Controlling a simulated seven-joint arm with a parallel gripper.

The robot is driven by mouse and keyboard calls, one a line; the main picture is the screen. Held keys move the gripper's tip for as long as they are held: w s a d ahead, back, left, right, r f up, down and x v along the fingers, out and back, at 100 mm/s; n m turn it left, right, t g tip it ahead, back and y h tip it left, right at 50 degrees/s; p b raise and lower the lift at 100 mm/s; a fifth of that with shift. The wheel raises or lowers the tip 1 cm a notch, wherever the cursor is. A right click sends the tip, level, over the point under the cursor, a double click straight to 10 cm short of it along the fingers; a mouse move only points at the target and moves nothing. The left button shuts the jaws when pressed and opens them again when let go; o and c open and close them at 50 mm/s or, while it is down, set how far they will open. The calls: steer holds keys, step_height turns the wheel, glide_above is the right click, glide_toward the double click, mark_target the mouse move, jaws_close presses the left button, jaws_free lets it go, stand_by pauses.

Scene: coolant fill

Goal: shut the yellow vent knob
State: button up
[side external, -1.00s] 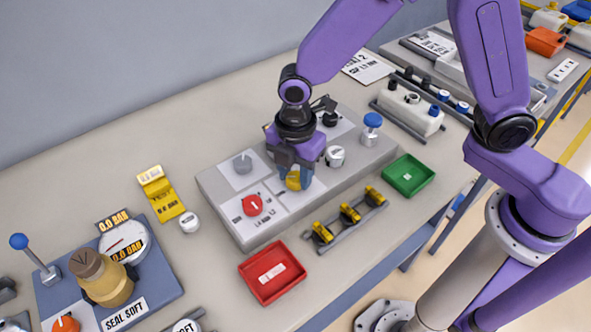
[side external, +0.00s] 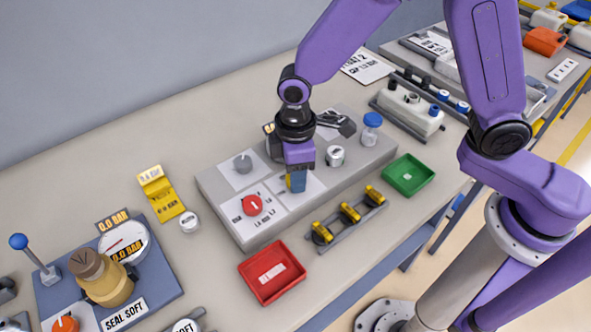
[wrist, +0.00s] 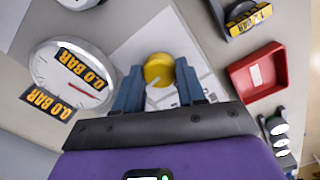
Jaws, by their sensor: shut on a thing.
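The yellow vent knob (wrist: 159,69) shows between my two blue fingers in the wrist view, with a small white mark on its lower part. My gripper (side external: 297,182) points down over the grey panel (side external: 225,213) and is shut on the knob, one finger on each side. In the side view only a sliver of the yellow knob (side external: 289,183) shows at the left of the fingers; the rest is hidden. I cannot read the knob's exact setting.
On the panel, a red knob (side external: 252,205) and a grey knob (side external: 243,163) sit left of my gripper, and a white-topped knob (side external: 335,156) sits right. A red tray (side external: 272,273), green tray (side external: 408,174) and yellow clips (side external: 349,212) lie in front.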

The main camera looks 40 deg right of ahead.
steer(key=shift+m, duration=0.5)
steer(key=o, duration=1.1)
steer(key=shift+c, duration=0.2)
steer(key=shift+r, duration=0.1)
step_height(320, 180, up, 17)
steer(key=shift+r, duration=0.15)
steer(key=shift+d, duration=0.1)
steer(key=s+d+f, duration=0.3)
steer(key=s+d, duration=0.6)
steer(key=d, duration=0.1)
steer(key=s+d+f, duration=0.4)
steer(key=s+d, duration=0.6)
steer(key=shift+n, duration=0.4)
